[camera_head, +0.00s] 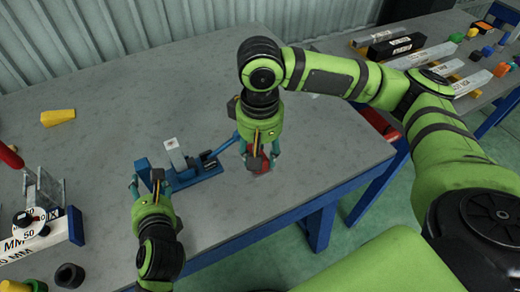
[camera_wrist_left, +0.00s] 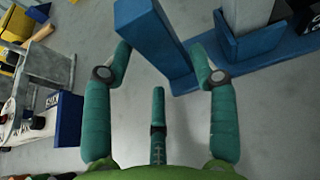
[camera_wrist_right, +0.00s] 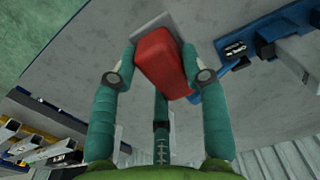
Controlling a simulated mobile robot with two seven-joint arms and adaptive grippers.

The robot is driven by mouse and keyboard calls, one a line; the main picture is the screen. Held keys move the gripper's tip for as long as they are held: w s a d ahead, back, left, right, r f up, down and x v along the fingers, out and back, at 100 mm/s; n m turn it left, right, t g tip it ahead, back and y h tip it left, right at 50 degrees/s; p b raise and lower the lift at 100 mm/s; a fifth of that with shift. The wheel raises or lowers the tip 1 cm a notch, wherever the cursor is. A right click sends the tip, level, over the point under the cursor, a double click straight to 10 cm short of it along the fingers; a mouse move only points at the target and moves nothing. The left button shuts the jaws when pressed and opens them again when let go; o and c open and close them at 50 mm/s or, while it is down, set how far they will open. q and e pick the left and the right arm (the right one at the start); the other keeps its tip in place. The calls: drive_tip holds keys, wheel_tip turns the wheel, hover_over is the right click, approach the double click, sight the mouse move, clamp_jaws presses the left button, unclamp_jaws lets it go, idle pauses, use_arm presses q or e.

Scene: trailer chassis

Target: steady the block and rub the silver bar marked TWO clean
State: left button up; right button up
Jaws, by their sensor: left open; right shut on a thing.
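A silver bar (camera_head: 177,158) rests in a blue fixture (camera_head: 205,172) on the near table; I cannot read its marking. It also shows at the right of the right wrist view (camera_wrist_right: 305,62). A tall blue block (camera_head: 144,172) stands at the fixture's left end. My left gripper (camera_head: 149,182) is open, with its fingers around the near side of this blue block (camera_wrist_left: 150,40), not closed on it. My right gripper (camera_head: 260,160) is shut on a red block (camera_wrist_right: 160,62) with a grey face, right of the fixture and low over the table.
A yellow wedge (camera_head: 58,117) lies at the back left. A second table (camera_head: 455,52) at the right holds bars and coloured pieces. Bare tabletop (camera_head: 100,150) lies behind the fixture.

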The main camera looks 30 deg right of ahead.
sight(148, 184)
use_arm(q)
drive_tip(key=shift+b+x, duration=0.95)
drive_tip(key=shift+x, duration=1.2)
use_arm(e)
drive_tip(key=shift+f, duration=1.25)
use_arm(q)
drive_tip(key=shift+r, duration=0.1)
drive_tip(key=shift+c, duration=0.4)
clamp_jaws()
